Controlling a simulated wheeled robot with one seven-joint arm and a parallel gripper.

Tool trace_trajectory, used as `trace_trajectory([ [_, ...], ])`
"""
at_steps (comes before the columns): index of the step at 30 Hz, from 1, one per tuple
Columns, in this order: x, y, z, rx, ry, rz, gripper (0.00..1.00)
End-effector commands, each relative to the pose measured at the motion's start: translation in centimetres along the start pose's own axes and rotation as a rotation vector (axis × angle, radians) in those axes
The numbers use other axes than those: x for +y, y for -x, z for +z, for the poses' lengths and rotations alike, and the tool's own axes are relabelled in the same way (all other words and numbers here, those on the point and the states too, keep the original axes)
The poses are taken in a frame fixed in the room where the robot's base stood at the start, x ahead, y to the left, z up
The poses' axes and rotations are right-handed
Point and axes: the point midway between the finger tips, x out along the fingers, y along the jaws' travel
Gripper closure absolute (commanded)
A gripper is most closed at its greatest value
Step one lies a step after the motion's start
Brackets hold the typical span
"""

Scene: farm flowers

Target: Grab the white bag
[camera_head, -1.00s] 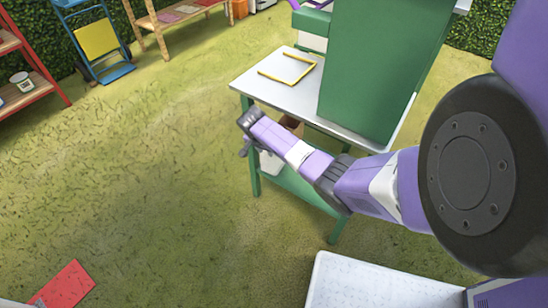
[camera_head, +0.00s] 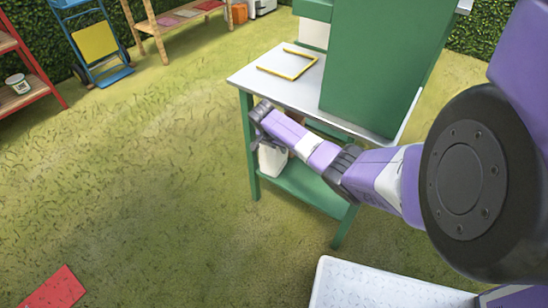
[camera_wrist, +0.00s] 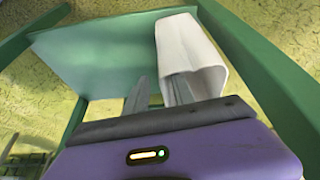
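The white bag (camera_head: 272,160) stands on the green lower shelf (camera_head: 312,188) of the green table in the head view. My gripper (camera_head: 259,118) is just above it, below the tabletop's left edge. In the wrist view the white bag (camera_wrist: 190,42) is close ahead, with its open end toward me. My gripper (camera_wrist: 158,90) is open there, with a gap between its fingers. The right finger overlaps the bag's opening and seems to reach inside it. The left finger is outside, left of the bag's wall. I cannot tell whether either finger touches the bag.
The grey tabletop (camera_head: 262,90) carries a yellow frame (camera_head: 288,65) and a big green box (camera_head: 375,70). Green table legs (camera_head: 250,150) flank the shelf. A white tray-like surface (camera_head: 375,288) is at the bottom.

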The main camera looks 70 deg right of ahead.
Motion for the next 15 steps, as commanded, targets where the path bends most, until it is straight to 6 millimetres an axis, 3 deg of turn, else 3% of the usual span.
trace_trajectory([
  [1, 0.0, -1.2, 0.2, 0.002, 0.0, 0.001, 0.7],
  [6, 0.0, -2.8, 0.2, 0.001, 0.0, 0.001, 0.7],
  [15, 0.0, -3.2, 0.0, 0.0, 0.0, 0.0, 0.7],
])
